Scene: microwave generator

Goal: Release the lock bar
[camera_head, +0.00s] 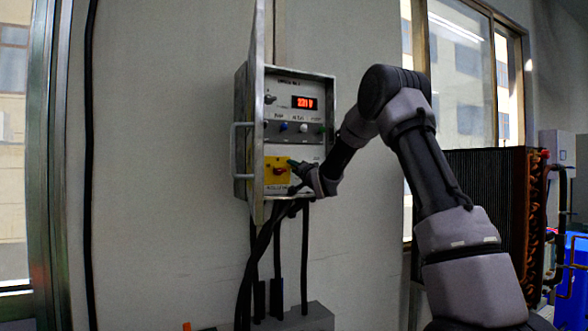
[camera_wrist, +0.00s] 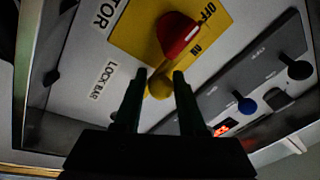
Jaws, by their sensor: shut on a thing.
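The control box (camera_head: 327,100) hangs on the wall with its door swung open. Its lower panel carries a yellow plate (camera_head: 268,180) with a red rotary switch (camera_head: 279,170), also seen in the wrist view (camera_wrist: 177,32) beside the printed words OFF and ON. A rounded yellow knob (camera_wrist: 160,87) sits below the red switch in the wrist view, near the LOCK BAR label (camera_wrist: 102,80). My gripper (camera_wrist: 158,80) has one dark finger on each side of this knob and is shut on it. The rest of the lock bar cannot be made out.
The open door (camera_head: 257,120) with its handle stands left of the panel. Above are a red digital display (camera_head: 305,102) and a row of small knobs, including a blue one (camera_wrist: 246,99). Black cables (camera_head: 278,250) hang below the box. Windows and a finned unit (camera_head: 490,190) stand at right.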

